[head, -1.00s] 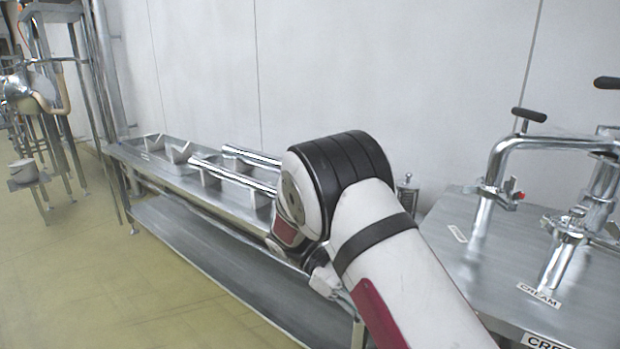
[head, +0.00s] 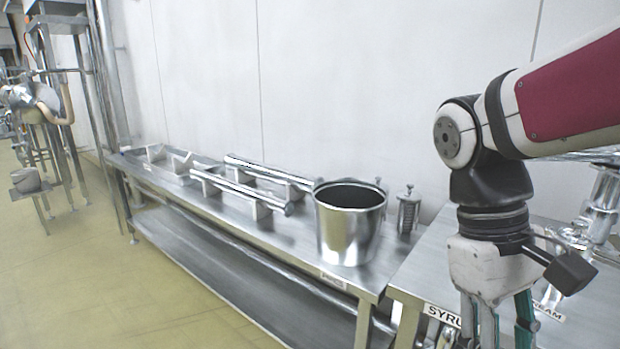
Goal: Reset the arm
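My arm comes in from the right edge of the head view and bends down at its wrist. My gripper (head: 500,335) hangs pointing down in front of the right-hand steel table (head: 425,272). Its teal-edged fingers run out of the bottom of the picture, so the tips are hidden. No object shows in it. A steel pot (head: 349,228) stands upright and open-topped on the near end of the long steel bench (head: 290,240), to the left of my gripper and apart from it.
Steel tubes on brackets (head: 240,191) lie along the bench behind the pot. A small metal canister (head: 408,211) stands beside the pot. Steel pipework (head: 604,200) rises on the right table, behind my arm. A rack (head: 45,100) stands far left.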

